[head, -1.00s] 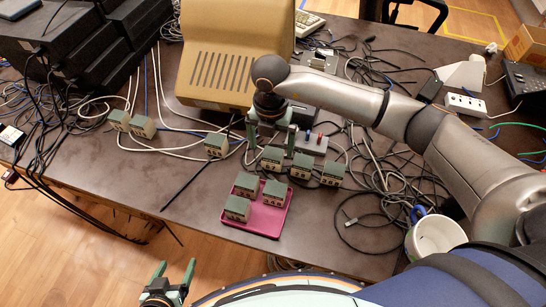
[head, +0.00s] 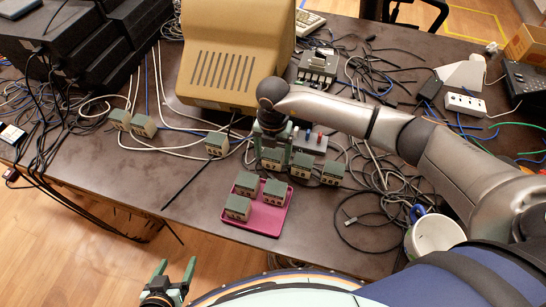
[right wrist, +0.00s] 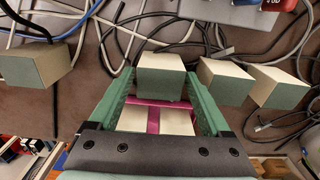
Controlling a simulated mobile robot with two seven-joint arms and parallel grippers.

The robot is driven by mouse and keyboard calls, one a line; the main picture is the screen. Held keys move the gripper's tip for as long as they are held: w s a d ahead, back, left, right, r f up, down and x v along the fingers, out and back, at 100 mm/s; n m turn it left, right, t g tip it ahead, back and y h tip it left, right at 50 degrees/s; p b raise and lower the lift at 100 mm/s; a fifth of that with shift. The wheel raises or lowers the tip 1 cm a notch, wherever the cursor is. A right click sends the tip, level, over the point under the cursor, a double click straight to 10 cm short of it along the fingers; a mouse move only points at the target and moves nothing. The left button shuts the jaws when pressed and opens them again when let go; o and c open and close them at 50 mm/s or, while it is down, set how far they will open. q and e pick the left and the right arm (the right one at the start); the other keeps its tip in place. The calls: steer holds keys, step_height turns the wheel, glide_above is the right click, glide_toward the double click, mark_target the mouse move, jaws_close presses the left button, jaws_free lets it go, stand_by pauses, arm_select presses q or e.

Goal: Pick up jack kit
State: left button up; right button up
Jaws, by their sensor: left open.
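Jack kits are small boxes with grey-green and pale faces. One jack kit (head: 271,165) stands at the left of a short row, under my right gripper (head: 272,158). In the right wrist view this jack kit (right wrist: 160,80) lies between the fingertips of my right gripper (right wrist: 161,92), with gaps at its sides. The right gripper is open. Two more, a middle jack kit (head: 301,166) and a right jack kit (head: 332,172), stand beside it. A pink tray (head: 265,228) near the front edge holds three more. My left gripper (head: 176,274) is open and empty, off the table's front edge.
Separate jack kits (head: 216,145) stand further left among cables. A beige monitor casing (head: 235,55) stands behind. A cable tangle (head: 385,190) and a white mug (head: 435,237) lie to the right. Bare tabletop (head: 190,185) is left of the tray.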

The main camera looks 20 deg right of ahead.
steer(key=c, duration=1.2)
steer(key=shift+r, duration=0.1)
